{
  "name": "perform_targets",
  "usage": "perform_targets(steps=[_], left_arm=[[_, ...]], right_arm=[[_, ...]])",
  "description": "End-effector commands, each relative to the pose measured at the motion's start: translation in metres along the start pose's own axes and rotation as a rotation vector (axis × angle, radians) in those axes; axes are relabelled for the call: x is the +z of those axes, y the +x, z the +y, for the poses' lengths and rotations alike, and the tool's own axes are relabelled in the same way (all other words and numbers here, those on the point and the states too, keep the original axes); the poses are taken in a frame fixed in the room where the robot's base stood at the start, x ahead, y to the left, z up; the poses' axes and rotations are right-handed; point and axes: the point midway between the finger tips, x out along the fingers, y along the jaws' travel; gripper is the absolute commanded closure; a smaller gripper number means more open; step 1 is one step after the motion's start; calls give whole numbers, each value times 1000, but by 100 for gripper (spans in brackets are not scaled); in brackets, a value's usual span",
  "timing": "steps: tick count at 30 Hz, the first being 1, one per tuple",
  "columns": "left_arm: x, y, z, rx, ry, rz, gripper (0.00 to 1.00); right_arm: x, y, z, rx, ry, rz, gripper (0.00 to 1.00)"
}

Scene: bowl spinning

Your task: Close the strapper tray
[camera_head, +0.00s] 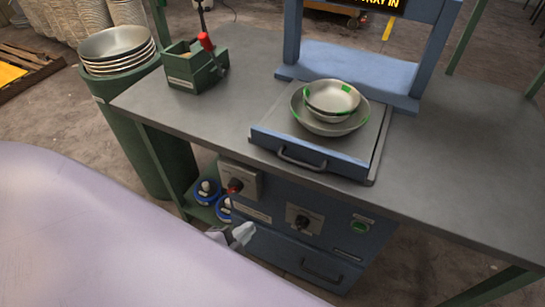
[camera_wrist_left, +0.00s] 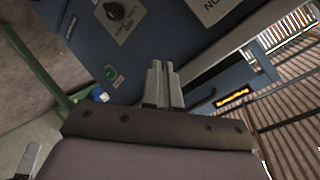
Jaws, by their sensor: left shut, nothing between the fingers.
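The strapper tray (camera_head: 283,132) lies on the grey table under the blue frame, with a blue front panel and a dark handle (camera_head: 302,158). It appears pulled out toward the front of the table. Stacked metal bowls (camera_head: 332,97) with green marks sit on it. My left gripper (camera_head: 243,233) is low in front of the blue cabinet, below the table top and apart from the tray. In the left wrist view its two fingers (camera_wrist_left: 163,76) are together and empty, near the blue cabinet front.
The blue frame (camera_head: 350,72) stands behind the tray, with a lit sign (camera_head: 380,4) above. The cabinet (camera_head: 290,246) below has knobs and a green button (camera_head: 360,227). A green box (camera_head: 194,72) and a bowl stack (camera_head: 117,45) are at left. The table's right side is clear.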

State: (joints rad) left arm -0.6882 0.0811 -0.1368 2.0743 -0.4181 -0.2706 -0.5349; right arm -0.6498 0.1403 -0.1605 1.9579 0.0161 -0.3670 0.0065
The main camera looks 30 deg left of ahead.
Motion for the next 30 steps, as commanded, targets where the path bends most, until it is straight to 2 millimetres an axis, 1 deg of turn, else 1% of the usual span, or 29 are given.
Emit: perform_targets(steps=[1,5,6,8,9,11,12,15,16,18,22,26,30], left_arm=[[0,1,-5,-44,156,3,100],[-8,-4,-27,-159,605,-15,100],[-11,-6,-34,-194,745,-28,100],[-15,-9,-43,-241,953,-57,100],[-17,-12,-49,-271,1091,-79,100],[-21,-15,-57,-312,1296,-121,100],[-24,-18,-62,-336,1426,-151,100],[-29,-24,-72,-378,1713,-228,100],[-31,-26,-75,-387,1785,-250,100],[-34,-29,-80,-400,1924,-295,100],[-37,-33,-85,-412,2078,-347,100],[-39,-32,-89,-415,2118,-361,100],[-42,-23,-95,-415,2117,-361,100]], right_arm=[[7,6,0,-2,1,1,57],[12,12,-2,-6,4,2,57],[15,14,-2,-7,4,1,57],[19,17,-3,-9,5,0,57],[22,20,-4,-10,6,-1,57],[26,23,-4,-12,7,-2,57],[28,24,-5,-14,7,-2,57],[31,28,-6,-17,8,-2,57],[31,29,-6,-18,8,-1,57],[32,30,-6,-19,8,0,57],[31,31,-6,-19,8,3,57],[28,29,-6,-19,7,4,57],[19,23,-5,-17,3,10,57]])
